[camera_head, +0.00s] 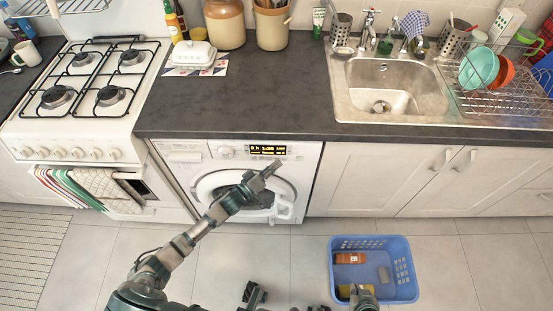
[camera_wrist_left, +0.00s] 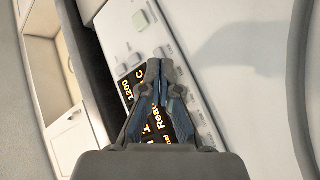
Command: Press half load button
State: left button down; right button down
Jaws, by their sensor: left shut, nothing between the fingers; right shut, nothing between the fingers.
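The white washing machine (camera_head: 206,165) stands under the counter, with its control panel and lit display (camera_head: 268,151) along the top. My left gripper (camera_head: 274,166) is shut and empty, just below and in front of the display. In the left wrist view the shut fingertips (camera_wrist_left: 160,64) lie over the panel, partly covering the display (camera_wrist_left: 127,92). A row of small buttons (camera_wrist_left: 205,116) runs beside the display there; their labels are too small to read, so I cannot tell which is half load. Contact with the panel cannot be told. My right gripper (camera_head: 361,292) is shut at the bottom edge, over the basket.
A blue basket (camera_head: 409,269) with a few items stands on the floor at right. The dark counter (camera_head: 270,100) overhangs the washer. A gas stove (camera_head: 90,100) with hanging towels is at left. White cabinets (camera_head: 370,175) are right of the washer.

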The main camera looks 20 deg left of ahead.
pick_arm(q)
jog(key=shift+w+d, duration=0.15)
jog(key=shift+s+p, duration=0.5)
jog(key=shift+s, duration=0.1)
jog(key=s+d+p, duration=0.1)
jog(key=s+p, duration=0.2)
jog(key=s, duration=0.2)
jog(key=shift+s+d, duration=0.3)
jog(key=shift+s, duration=0.1)
dwell(0.5)
